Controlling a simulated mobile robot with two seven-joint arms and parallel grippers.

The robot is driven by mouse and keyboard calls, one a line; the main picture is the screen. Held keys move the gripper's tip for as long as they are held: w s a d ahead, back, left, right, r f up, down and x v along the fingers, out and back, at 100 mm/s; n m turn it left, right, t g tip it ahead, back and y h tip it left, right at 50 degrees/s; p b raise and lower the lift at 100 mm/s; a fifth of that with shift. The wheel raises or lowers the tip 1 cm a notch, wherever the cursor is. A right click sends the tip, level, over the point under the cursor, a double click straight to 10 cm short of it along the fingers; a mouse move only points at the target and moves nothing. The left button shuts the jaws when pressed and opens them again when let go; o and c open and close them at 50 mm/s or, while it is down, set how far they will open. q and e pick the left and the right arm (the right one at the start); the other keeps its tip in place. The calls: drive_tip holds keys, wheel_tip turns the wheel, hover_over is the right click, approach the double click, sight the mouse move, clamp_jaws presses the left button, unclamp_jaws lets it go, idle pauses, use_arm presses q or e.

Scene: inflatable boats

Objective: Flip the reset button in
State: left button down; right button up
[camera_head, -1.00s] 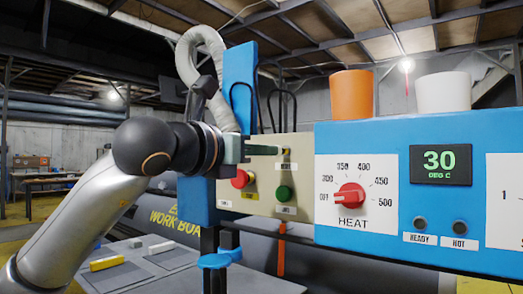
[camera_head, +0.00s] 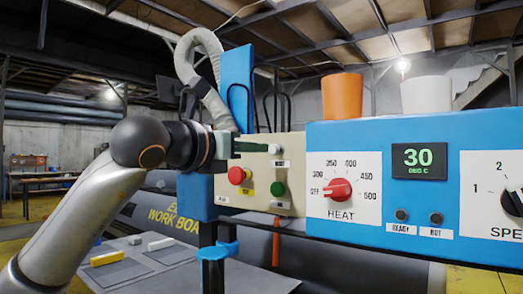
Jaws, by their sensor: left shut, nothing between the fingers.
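The beige control panel (camera_head: 257,203) shows left of the blue machine box. It carries a red button (camera_head: 236,175), a green button (camera_head: 278,189) and a small dark, yellowish control (camera_head: 274,149) near its top. The labels are too small to read, so I cannot tell which one is the reset button. My left gripper (camera_head: 266,147) is shut and empty, its slim dark-green fingers pointing right at the small upper control. The tips are very close to it; I cannot tell whether they touch. My right gripper is out of view.
The blue box (camera_head: 420,135) has a red heat knob (camera_head: 338,189), a display (camera_head: 419,159) reading 30 and two dark lamps. Orange (camera_head: 342,97) and white (camera_head: 427,95) containers stand on top. A grey hose (camera_head: 205,70) hangs behind my arm. A grey table (camera_head: 150,265) lies below.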

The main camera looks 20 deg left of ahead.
use_arm(q)
drive_tip(key=b+v, duration=0.1)
drive_tip(key=v, duration=1)
drive_tip(key=shift+s+a, duration=0.15)
drive_tip(key=shift+s, duration=0.05)
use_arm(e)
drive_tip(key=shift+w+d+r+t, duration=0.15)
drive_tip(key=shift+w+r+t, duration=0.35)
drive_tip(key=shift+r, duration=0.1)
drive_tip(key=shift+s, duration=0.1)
